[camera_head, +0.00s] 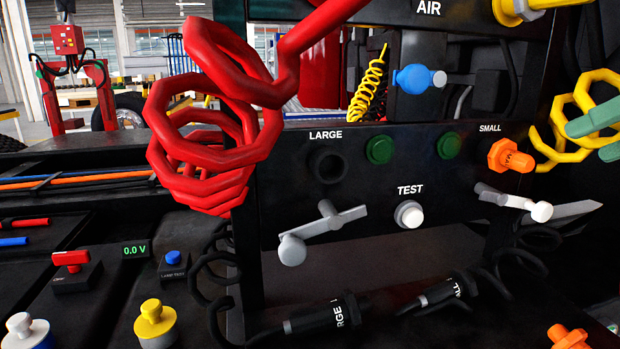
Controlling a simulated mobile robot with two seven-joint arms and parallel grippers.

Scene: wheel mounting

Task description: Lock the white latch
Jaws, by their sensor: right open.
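A pale lever with a white rounded end, which looks like the white latch (516,201), is on the right of the black panel (380,220), below the orange SMALL plug. It slopes slightly down to the right. A similar light grey lever (336,222) with a round knob is on the left, under LARGE, and slopes down to the left. Pale green fingers at the right edge appear to be my right gripper (585,142). They are apart and empty, in front of a yellow coil, up and right of the white latch. My left gripper is not in view.
A red coiled hose (210,130) hangs at the panel's left. A white TEST button (409,215) sits between the levers. The orange plug (510,156) sticks out above the white latch. Black cables and two black connectors (325,315) lie below. A yellow coil (590,90) hangs at right.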

